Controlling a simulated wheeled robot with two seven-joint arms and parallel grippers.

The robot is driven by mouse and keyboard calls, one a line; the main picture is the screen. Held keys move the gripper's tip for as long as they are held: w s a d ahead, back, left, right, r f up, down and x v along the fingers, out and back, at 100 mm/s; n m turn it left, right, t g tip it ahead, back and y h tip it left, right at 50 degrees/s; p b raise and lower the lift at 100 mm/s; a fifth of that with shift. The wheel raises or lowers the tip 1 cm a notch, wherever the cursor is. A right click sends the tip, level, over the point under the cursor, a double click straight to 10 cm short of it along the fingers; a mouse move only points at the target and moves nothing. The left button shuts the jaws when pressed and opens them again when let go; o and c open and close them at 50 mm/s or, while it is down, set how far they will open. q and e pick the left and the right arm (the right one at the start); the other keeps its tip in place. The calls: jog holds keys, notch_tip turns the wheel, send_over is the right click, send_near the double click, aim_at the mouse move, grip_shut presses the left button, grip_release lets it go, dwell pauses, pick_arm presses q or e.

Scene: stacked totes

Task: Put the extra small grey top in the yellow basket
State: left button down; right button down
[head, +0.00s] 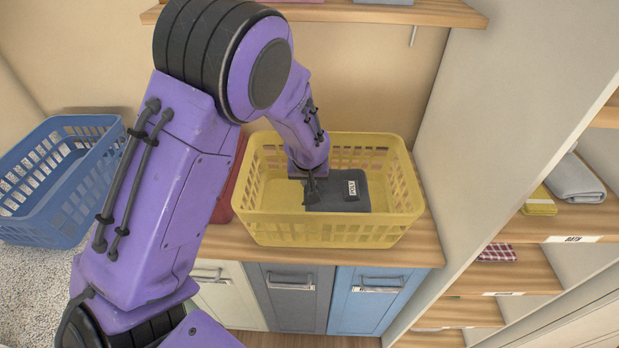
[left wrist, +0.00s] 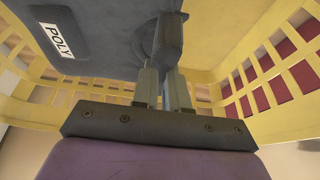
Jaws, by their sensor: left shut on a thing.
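The dark grey top (head: 339,191) is folded and lies inside the yellow basket (head: 330,230), with a white label reading POLY. My left gripper (head: 310,192) reaches down into the basket and is shut on the left edge of the top. In the left wrist view the top (left wrist: 100,35) fills the upper left, and its pinched fold is between the fingers (left wrist: 164,75). The yellow basket's slotted walls (left wrist: 270,75) surround it there. Whether the top rests fully on the basket floor is hard to tell. A size marking is not readable. My right gripper is not in view.
The yellow basket stands on a wooden counter (head: 400,250) above white, grey and blue bins (head: 371,300). A red item (head: 228,190) stands just left of it, partly hidden. A blue basket (head: 62,180) is at the far left. Right shelves hold folded cloths (head: 575,180).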

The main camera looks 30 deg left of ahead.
pick_arm(q)
jog(key=shift+w+f, duration=0.25)
jog(key=shift+s+r, duration=0.15)
jog(key=shift+s, duration=0.4)
jog(key=shift+w+f, duration=0.3)
jog(key=shift+f, duration=0.35)
jog(key=c, duration=1.2)
grip_release()
jog(key=shift+s+r, duration=0.1)
jog(key=shift+o, duration=0.2)
jog(key=shift+s, duration=0.1)
